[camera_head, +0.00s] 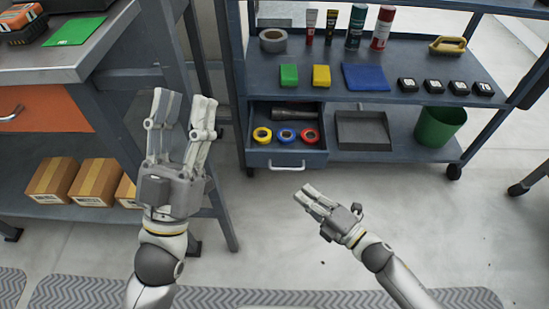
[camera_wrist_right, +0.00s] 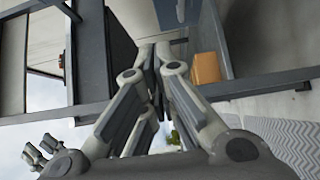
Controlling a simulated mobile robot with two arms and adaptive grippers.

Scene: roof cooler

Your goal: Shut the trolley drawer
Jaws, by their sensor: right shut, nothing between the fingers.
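The trolley drawer (camera_head: 287,158) is pulled out at the lower left of the blue-grey trolley (camera_head: 389,101) in the head view. It holds yellow, blue and red tape rolls (camera_head: 287,135) and a dark torch (camera_head: 294,112). A pale handle (camera_head: 287,166) is on its front. My right gripper (camera_head: 305,193) is shut and empty, just in front of and below the handle, apart from it in the head view. Its shut fingers also show in the right wrist view (camera_wrist_right: 158,50). My left gripper (camera_head: 184,103) is open and empty, left of the drawer, near the workbench.
The workbench (camera_head: 65,62) with an orange drawer (camera_head: 45,108) stands at the left, cardboard boxes (camera_head: 92,182) on its lower shelf. A dustpan (camera_head: 363,131) and a green bin (camera_head: 439,127) sit right of the trolley drawer. The floor (camera_head: 265,240) in front is clear.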

